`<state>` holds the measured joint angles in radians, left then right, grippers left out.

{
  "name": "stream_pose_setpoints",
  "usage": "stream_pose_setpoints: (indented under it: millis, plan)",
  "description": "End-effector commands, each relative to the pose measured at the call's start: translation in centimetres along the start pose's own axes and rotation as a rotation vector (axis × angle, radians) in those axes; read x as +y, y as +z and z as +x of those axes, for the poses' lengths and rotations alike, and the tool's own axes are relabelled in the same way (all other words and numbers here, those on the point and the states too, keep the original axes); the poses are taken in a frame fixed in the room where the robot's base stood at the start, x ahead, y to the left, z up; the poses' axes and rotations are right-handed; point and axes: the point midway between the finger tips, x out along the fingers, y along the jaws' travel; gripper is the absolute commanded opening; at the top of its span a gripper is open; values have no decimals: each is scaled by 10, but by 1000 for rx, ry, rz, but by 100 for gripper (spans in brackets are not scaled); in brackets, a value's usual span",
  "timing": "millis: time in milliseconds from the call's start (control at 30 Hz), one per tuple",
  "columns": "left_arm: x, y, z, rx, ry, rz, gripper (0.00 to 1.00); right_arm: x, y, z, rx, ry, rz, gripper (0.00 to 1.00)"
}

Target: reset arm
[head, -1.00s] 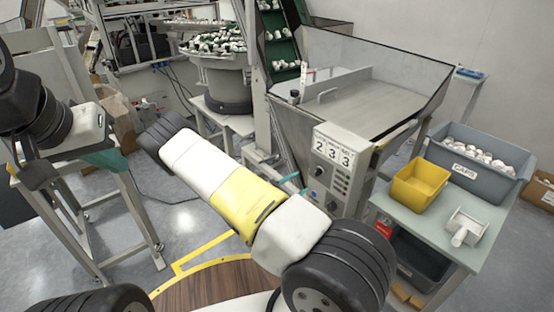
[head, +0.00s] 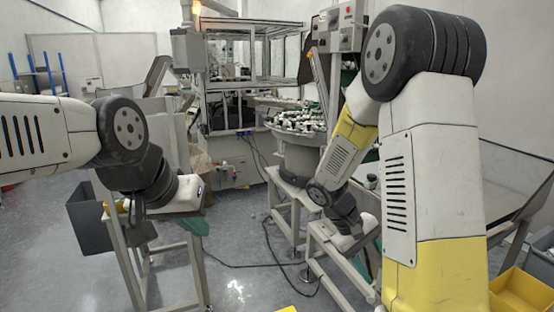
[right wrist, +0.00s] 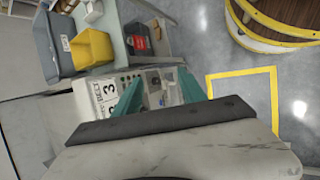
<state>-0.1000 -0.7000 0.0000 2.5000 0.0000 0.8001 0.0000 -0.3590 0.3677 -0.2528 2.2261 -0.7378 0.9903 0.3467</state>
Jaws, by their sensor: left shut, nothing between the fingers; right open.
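In the head view my left gripper (head: 192,226) hangs at the left, pointing down, with its teal fingers closed and empty. It is in front of a grey metal stand. My right gripper (head: 372,240) is right of the middle, below the bowl feeder, partly hidden behind my own right arm. In the right wrist view the teal fingers of my right gripper (right wrist: 160,88) are spread apart with nothing held. Beyond them is the control box (right wrist: 97,98) with its number cards.
A bowl feeder (head: 300,122) full of parts stands behind the right gripper. A yellow bin (head: 522,292) is at the lower right. The right wrist view shows a grey bin (right wrist: 47,48) and a wooden round platform (right wrist: 285,18). Open floor lies between the arms, crossed by cables.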

Motion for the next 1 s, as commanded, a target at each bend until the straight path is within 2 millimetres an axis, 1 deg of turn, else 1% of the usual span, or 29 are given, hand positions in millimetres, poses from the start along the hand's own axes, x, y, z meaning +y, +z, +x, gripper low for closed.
stream_pose_setpoints:
  millis: [33,300,500,600,700,800,900,1000]
  plan:
    - [0,0,0,0,0,0,0,0,10,-15,50,-63,40,49]
    - [0,0,0,0,0,0,0,-12,54,-88,320,-345,195,49]
    - [0,0,0,0,0,0,0,-20,90,-143,552,-496,293,49]
    - [0,0,0,0,0,0,0,-23,106,-166,662,-547,334,49]
    - [0,0,0,0,0,0,0,-27,119,-183,748,-579,362,49]
    - [0,0,0,0,0,0,0,-29,127,-193,805,-596,378,49]
    - [0,0,0,0,0,0,0,-30,130,-198,830,-605,386,49]
    - [0,0,0,0,0,0,0,-30,131,-198,832,-605,387,49]
